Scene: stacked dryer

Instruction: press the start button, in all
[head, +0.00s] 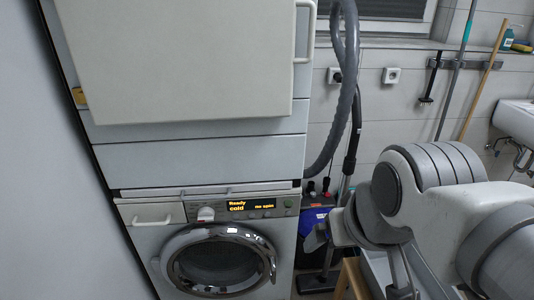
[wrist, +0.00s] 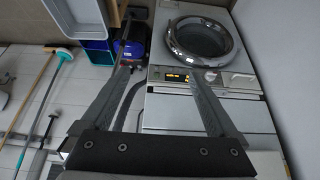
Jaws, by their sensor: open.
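The lower front-loading machine (head: 150,240) has a control panel with a dial (head: 205,214) and a lit display (head: 250,205) showing "Ready", "cold" and "no spin". Small controls sit beside and below the display; I cannot tell which is the start button. In the wrist view the picture is turned over, and the lit display (wrist: 174,77) lies between the finger lines, near the right fingertip. My gripper (wrist: 154,71) is open and empty. In the head view my gripper (head: 316,238) is right of the machine, apart from the panel as far as I can tell.
The round door (head: 220,262) is below the panel and looks closed. A large pale panel (head: 185,60) is above. A grey hose (head: 347,100) and a blue item (head: 314,225) stand to the right. Brooms (head: 482,85) and a sink (head: 515,120) are further right.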

